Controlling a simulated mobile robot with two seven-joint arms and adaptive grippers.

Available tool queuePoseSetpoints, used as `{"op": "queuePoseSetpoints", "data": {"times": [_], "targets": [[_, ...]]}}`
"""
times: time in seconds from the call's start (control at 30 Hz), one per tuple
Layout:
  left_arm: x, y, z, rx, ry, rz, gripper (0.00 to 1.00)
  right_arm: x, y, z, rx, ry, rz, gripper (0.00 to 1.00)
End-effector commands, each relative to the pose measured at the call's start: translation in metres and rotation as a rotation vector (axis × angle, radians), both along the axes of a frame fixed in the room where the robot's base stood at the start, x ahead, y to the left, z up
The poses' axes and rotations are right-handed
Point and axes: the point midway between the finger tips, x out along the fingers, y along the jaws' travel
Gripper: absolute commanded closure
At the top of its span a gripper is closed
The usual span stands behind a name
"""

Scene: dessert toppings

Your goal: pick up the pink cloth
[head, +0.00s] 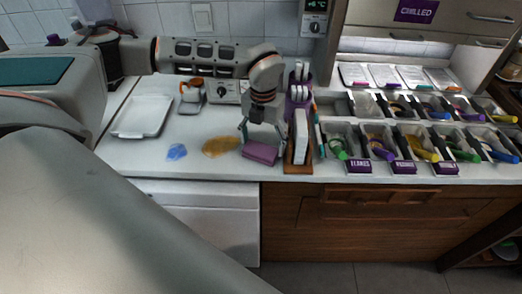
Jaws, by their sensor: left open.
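A folded pink-purple cloth (260,153) lies flat on the white counter near its front edge. My left gripper (262,138) is directly above the cloth, pointing down, with its fingers apart. One finger shows on the left side, just behind the cloth's upper edge. I cannot tell whether the fingers touch the cloth. My right gripper is not in view.
A yellow-brown spill (221,146) and a blue crumpled item (176,152) lie left of the cloth. A wooden holder (298,166) with a white block (300,136) stands close on the right. A white tray (142,117) lies at left. Topping bins with coloured scoops fill the right.

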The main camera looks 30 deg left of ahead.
Motion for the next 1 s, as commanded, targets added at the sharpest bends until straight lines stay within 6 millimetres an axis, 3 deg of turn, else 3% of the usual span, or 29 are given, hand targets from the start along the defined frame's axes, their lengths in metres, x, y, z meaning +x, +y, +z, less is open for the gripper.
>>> {"op": "queuePoseSetpoints", "data": {"times": [0.3,0.4,0.5,0.77,1.0], "targets": [[0.000,0.000,-0.007,0.000,0.000,0.000,0.26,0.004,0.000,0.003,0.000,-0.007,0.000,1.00],[0.000,0.000,-0.006,0.000,0.000,0.000,0.51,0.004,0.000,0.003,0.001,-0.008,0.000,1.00],[0.000,0.000,-0.006,0.000,0.000,0.000,0.54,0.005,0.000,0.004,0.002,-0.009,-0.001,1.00],[0.000,0.000,-0.005,-0.001,-0.001,0.000,0.54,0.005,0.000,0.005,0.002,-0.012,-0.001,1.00],[0.001,0.000,0.014,0.000,-0.004,0.000,0.54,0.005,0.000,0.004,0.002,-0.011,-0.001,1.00]]}}
